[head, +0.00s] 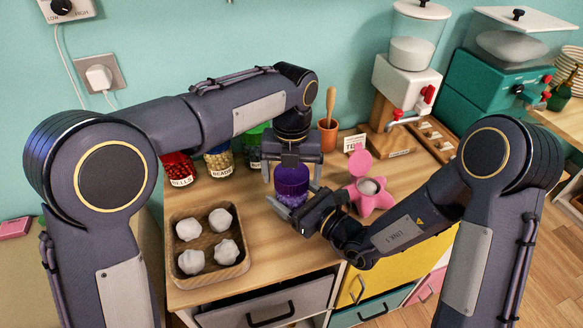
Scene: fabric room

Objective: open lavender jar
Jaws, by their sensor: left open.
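The lavender jar (287,198) stands upright on the wooden counter, with purple contents low in it and a dark purple lid (292,180) on top. My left gripper (292,170) points down from above with its fingers apart on either side of the lid; I cannot tell whether they touch it. My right gripper (294,205) comes in from the right, low at the jar's front. Its fingers reach toward the jar body, but whether they grip it is unclear. The jar is partly hidden by both grippers.
A wooden tray (176,270) with several white lumps sits at the front left. Jars with red (178,170) and beige (220,163) contents stand behind. A pink star-shaped container (372,199) is close on the right. A terracotta pot (327,138) and dispensers (405,75) stand at the back.

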